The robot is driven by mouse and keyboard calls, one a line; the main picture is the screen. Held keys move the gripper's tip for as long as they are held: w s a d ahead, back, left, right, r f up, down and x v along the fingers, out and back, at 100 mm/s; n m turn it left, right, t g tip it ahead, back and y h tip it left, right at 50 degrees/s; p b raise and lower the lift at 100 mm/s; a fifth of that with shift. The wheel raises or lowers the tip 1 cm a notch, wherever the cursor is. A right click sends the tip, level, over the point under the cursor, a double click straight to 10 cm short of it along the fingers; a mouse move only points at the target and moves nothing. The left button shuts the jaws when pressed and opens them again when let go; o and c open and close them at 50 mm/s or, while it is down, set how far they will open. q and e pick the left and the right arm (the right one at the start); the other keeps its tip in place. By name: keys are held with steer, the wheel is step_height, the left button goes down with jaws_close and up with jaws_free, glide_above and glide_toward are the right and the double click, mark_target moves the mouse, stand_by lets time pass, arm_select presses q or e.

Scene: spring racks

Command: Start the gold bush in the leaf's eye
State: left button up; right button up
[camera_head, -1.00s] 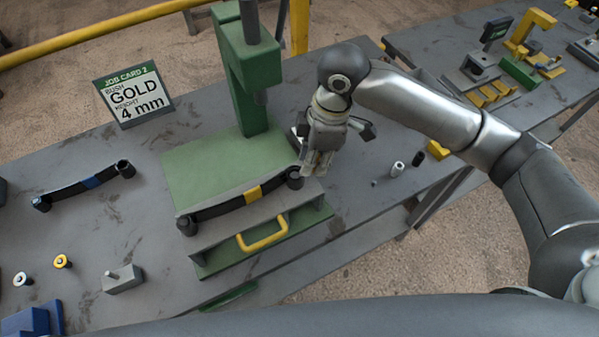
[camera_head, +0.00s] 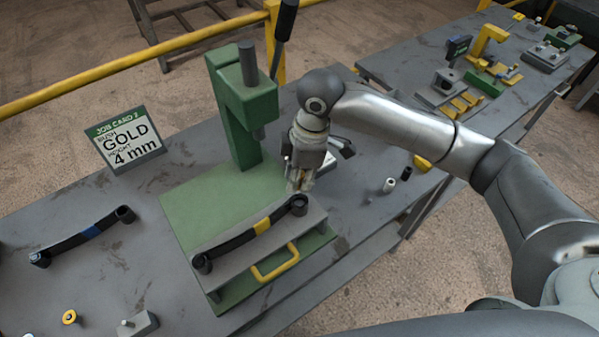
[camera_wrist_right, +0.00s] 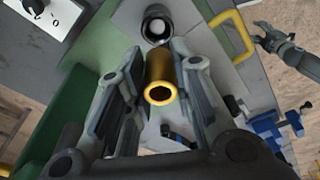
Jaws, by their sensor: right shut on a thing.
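The dark leaf spring (camera_head: 235,242) with a yellow band lies on the grey block of the green press. Its right-hand eye (camera_head: 298,206) is just below my right gripper (camera_head: 300,188). In the right wrist view my right gripper (camera_wrist_right: 160,92) is shut on the gold bush (camera_wrist_right: 160,72), a hollow gold cylinder. The leaf's eye (camera_wrist_right: 157,24) shows beyond the bush, as an open dark ring. The bush looks apart from the eye, but I cannot tell the height between them. My left gripper (camera_wrist_right: 275,42) shows small at the right wrist view's upper right, its fingers apart.
The green press column (camera_head: 240,120) stands close behind my right gripper. A second spring (camera_head: 85,235) with a blue band lies left. A yellow handle (camera_head: 275,265) is on the press front. Small cylinders (camera_head: 389,185) stand right.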

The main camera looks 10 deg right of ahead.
steer(key=shift+f+b, duration=0.35)
steer(key=shift+f, duration=0.3)
step_height(320, 180, down, 2)
steer(key=shift+d+f+b, duration=0.1)
steer(key=shift+f+b, duration=0.15)
steer(key=shift+b, duration=0.15)
steer(key=shift+f, duration=0.55)
arm_select(q)
steer(key=shift+d+f, duration=0.1)
steer(key=shift+f, duration=0.55)
arm_select(e)
steer(key=shift+f, duration=0.15)
arm_select(q)
steer(key=shift+a+r+p, duration=0.2)
steer(key=shift+r+p, duration=0.15)
steer(key=shift+r, duration=0.2)
steer(key=shift+r+p, duration=1)
steer(key=shift+f, duration=0.2)
arm_select(e)
steer(key=shift+f, duration=0.7)
steer(key=o, duration=1.4)
